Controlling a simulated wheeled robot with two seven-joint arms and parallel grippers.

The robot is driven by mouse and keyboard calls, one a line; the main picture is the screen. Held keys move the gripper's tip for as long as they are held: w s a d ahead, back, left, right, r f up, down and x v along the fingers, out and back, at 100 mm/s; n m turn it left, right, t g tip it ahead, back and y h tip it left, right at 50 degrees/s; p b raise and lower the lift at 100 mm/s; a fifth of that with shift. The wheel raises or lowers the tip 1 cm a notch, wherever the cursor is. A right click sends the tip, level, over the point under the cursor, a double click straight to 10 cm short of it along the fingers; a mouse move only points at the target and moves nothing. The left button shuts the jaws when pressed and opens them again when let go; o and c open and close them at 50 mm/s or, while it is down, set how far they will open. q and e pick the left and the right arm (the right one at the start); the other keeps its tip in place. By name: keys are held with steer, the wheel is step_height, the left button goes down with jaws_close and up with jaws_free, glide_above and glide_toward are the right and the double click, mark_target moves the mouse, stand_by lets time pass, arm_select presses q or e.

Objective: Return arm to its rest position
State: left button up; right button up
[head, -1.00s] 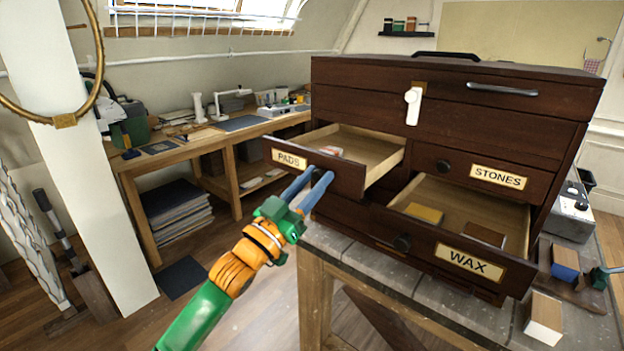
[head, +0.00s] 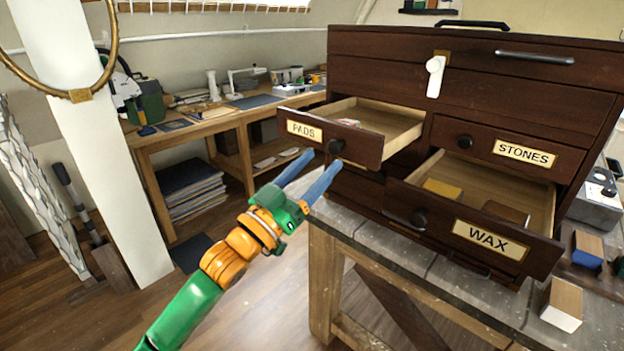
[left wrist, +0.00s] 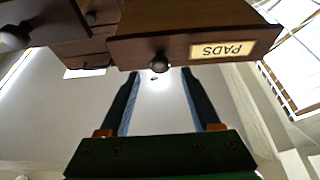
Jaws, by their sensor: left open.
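My left arm comes in from the lower left in the head view. Its gripper (head: 316,170) has two blue fingers spread apart with nothing between them. It is just in front of and below the pulled-out PADS drawer (head: 365,143), apart from its dark round knob (head: 336,146). In the left wrist view the open fingers (left wrist: 160,85) point toward the PADS drawer front (left wrist: 190,45), with its knob (left wrist: 159,66) between and beyond the tips. My right gripper is not clearly in view.
The WAX drawer (head: 487,240) is also pulled out, holding a yellow block (head: 442,189). The STONES drawer (head: 525,152) is shut. The wooden chest stands on a grey-topped bench (head: 350,225). A white post (head: 95,150) stands left of my arm, with open floor between.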

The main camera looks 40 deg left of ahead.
arm_select(q)
steer(key=v, duration=0.2)
steer(key=shift+s+f+b, duration=0.1)
steer(key=shift+s+b, duration=0.2)
steer(key=shift+s, duration=0.1)
steer(key=shift+a, duration=0.1)
